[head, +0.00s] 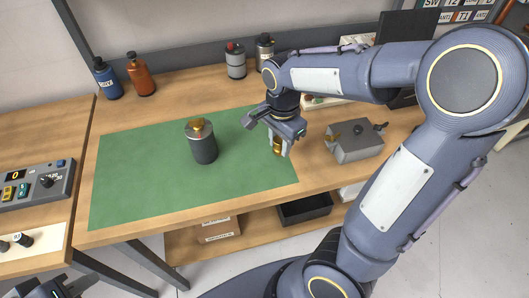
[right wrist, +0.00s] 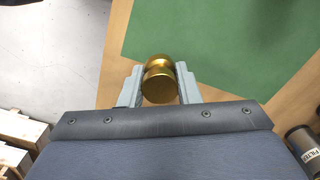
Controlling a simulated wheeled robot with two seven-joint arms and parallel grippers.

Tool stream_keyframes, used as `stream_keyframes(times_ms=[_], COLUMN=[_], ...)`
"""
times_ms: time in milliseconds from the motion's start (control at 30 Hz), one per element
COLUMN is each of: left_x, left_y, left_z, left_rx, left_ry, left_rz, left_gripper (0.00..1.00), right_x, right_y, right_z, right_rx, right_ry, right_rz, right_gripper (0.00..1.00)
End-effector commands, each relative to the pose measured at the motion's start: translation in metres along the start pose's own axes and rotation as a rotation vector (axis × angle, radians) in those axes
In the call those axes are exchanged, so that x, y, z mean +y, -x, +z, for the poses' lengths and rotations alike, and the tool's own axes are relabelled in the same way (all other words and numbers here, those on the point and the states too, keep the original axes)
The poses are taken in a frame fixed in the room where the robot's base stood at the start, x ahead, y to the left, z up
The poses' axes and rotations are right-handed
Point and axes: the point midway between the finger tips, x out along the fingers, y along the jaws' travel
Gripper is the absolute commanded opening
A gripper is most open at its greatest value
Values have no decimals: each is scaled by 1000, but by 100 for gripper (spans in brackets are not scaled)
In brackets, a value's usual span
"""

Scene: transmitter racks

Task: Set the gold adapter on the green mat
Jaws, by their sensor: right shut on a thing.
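The gold adapter (head: 277,147) is a small brass-coloured spool shape. My right gripper (head: 279,148) is shut on it, and the right wrist view shows the adapter (right wrist: 158,82) between the two grey fingers (right wrist: 160,88). The green mat (head: 130,180) lies flat on the wooden bench and also shows in the right wrist view (right wrist: 220,40). In the head view the adapter appears at the mat's right edge; its height above the bench is unclear. My left gripper (head: 50,290) is partly in view at the bottom left, its jaws unclear.
A dark cylinder (head: 203,150) with a gold fitting on top stands on the mat. A grey box (head: 356,145) with connectors stands on the bench to the right. Several bottles and cans stand along the back, including an orange bottle (head: 140,77). The mat's left part is clear.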

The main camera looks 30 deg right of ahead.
Motion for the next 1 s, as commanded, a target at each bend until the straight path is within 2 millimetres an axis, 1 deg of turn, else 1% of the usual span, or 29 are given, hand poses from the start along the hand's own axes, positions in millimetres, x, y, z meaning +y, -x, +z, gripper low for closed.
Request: stream_keyframes(times_ms=[33,100,233,367,433,500,600,700,900,1000], left_x=[0,0,0,1,1,0,0,0,0,-1], left_y=[0,0,1,1,2,1,1,1,1,-1], left_z=[0,0,0,-1,-1,0,0,0,0,1], left_rx=[0,0,0,0,0,0,0,0,0,0], left_ry=[0,0,0,0,0,0,0,0,0,0], left_rz=[0,0,0,0,0,0,0,0,0,0], left_gripper=[27,27,27,27,27,27,27,27,27,27], right_x=[-6,-16,-28,-34,-39,-38,-38,-38,-38,-38], right_y=[-13,-24,-39,-46,-53,-65,-78,-82,-81,-84], right_z=[2,5,9,10,12,12,12,12,12,12], right_rx=[1,0,0,-1,-1,-1,-1,-1,-1,-1], right_ry=[0,-2,-1,-2,-2,-3,-3,-3,-2,-2], right_rz=[11,9,5,3,6,7,5,2,1,1], right_gripper=[6,6,6,6,6,6,6,6,6,6])
